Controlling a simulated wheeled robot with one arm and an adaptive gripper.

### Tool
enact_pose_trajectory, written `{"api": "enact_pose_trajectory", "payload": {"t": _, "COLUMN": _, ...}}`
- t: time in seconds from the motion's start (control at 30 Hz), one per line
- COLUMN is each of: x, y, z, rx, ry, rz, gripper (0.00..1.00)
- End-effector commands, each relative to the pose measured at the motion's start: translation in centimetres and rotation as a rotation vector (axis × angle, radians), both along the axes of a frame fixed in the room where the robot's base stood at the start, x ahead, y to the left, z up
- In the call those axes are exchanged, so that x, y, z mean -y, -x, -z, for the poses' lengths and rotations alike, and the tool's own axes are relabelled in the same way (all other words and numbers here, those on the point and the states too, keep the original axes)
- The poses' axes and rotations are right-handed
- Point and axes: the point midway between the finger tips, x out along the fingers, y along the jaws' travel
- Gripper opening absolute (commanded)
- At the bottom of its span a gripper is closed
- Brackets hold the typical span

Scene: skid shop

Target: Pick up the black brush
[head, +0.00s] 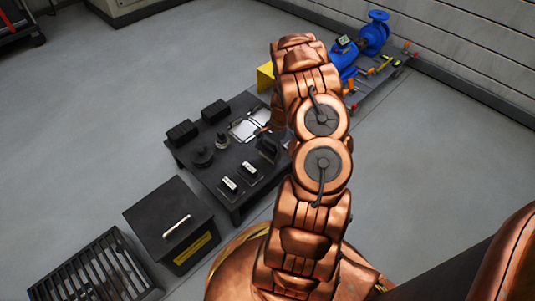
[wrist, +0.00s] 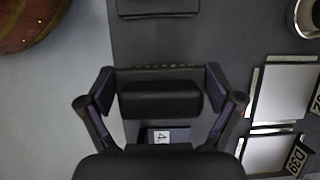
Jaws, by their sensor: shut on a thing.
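In the wrist view, the black brush (wrist: 160,101) is a dark block with a row of bristle-like bumps along its upper edge. My gripper (wrist: 158,88) is shut on it, with one finger at each end. Whether it is clear of the dark table top I cannot tell. In the head view my copper arm hides the gripper, and I cannot make out the held brush there.
The low black table (head: 208,172) holds black blocks (head: 215,111), a round black part (head: 202,157), white plates (head: 249,126) and small tagged items (head: 229,184). A black box (head: 172,220) and slatted crate (head: 93,273) stand beside it. Floor at left is clear.

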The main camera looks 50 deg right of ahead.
Motion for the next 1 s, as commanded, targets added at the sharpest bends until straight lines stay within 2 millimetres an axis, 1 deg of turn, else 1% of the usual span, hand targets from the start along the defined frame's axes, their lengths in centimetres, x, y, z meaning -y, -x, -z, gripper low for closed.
{"api": "enact_pose_trajectory", "payload": {"t": 0.03, "x": 0.0, "y": -0.1, "z": -1.5, "rx": 0.002, "ry": 0.001, "rz": 0.001, "gripper": 0.55}}
{"api": "enact_pose_trajectory", "payload": {"t": 0.07, "x": 0.1, "y": 0.1, "z": -1.9, "rx": 0.001, "ry": 0.000, "rz": 0.002, "gripper": 0.55}}
{"api": "enact_pose_trajectory", "payload": {"t": 0.13, "x": 0.8, "y": 1.6, "z": -1.6, "rx": -0.001, "ry": -0.004, "rz": 0.005, "gripper": 0.55}}
{"api": "enact_pose_trajectory", "payload": {"t": 0.27, "x": 2.2, "y": 4.3, "z": -1.9, "rx": -0.002, "ry": -0.004, "rz": 0.007, "gripper": 0.55}}
{"api": "enact_pose_trajectory", "payload": {"t": 0.4, "x": 4.0, "y": 7.3, "z": -2.2, "rx": 0.000, "ry": -0.002, "rz": 0.006, "gripper": 0.55}}
{"api": "enact_pose_trajectory", "payload": {"t": 0.6, "x": 6.0, "y": 11.1, "z": -2.5, "rx": 0.000, "ry": -0.002, "rz": 0.003, "gripper": 0.55}}
{"api": "enact_pose_trajectory", "payload": {"t": 0.7, "x": 6.7, "y": 12.4, "z": -2.5, "rx": 0.000, "ry": -0.002, "rz": 0.003, "gripper": 0.55}}
{"api": "enact_pose_trajectory", "payload": {"t": 0.8, "x": 7.2, "y": 13.3, "z": -2.5, "rx": 0.000, "ry": -0.002, "rz": 0.002, "gripper": 0.55}}
{"api": "enact_pose_trajectory", "payload": {"t": 1.0, "x": 7.6, "y": 14.1, "z": -2.5, "rx": 0.000, "ry": -0.002, "rz": 0.001, "gripper": 0.55}}
